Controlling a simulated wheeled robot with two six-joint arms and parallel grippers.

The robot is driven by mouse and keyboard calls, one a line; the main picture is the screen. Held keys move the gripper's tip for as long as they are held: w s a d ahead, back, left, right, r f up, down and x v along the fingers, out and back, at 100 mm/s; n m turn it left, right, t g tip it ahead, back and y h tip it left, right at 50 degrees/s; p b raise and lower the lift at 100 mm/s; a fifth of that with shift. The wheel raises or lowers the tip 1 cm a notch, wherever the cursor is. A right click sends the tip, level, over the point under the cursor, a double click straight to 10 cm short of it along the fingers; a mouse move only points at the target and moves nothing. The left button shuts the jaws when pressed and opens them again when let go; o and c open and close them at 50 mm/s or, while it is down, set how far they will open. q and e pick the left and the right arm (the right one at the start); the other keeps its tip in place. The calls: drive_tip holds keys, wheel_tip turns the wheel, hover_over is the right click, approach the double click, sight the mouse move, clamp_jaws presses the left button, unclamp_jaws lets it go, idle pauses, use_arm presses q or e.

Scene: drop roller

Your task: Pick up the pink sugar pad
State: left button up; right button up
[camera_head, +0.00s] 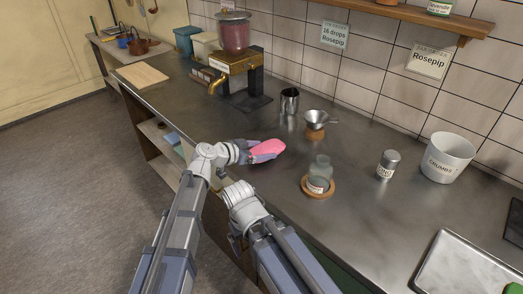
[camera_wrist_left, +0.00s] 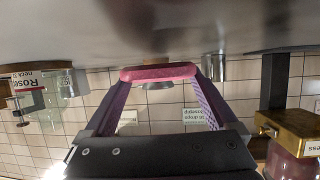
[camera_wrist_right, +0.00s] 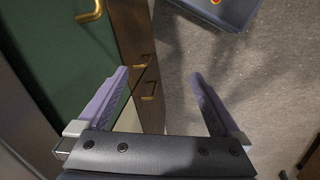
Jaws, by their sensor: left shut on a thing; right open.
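The pink sugar pad (camera_head: 267,147) is between the fingers of my left gripper (camera_head: 262,152), over the counter near its front edge. In the left wrist view the pad (camera_wrist_left: 158,72) spans both fingertips of my left gripper (camera_wrist_left: 158,78), which is shut on it. I cannot tell how far above the counter it is. In the right wrist view my right gripper (camera_wrist_right: 158,80) is open and empty, over the floor and cabinet fronts. In the head view the right gripper's fingers are hidden.
A glass jar (camera_head: 319,175) on a cork coaster (camera_head: 318,193), a steel funnel (camera_head: 317,117), a metal cup (camera_head: 289,101), a shaker (camera_head: 388,164) and a white Crumbs tub (camera_head: 447,158) stand on the counter (camera_head: 210,117). A press with a pink hopper (camera_head: 233,35) stands behind. A metal tray (camera_head: 465,268) lies right.

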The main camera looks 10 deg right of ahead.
sight(261, 152)
use_arm(q)
wheel_tip(261, 152, up, 8)
drive_tip(key=p, duration=0.7)
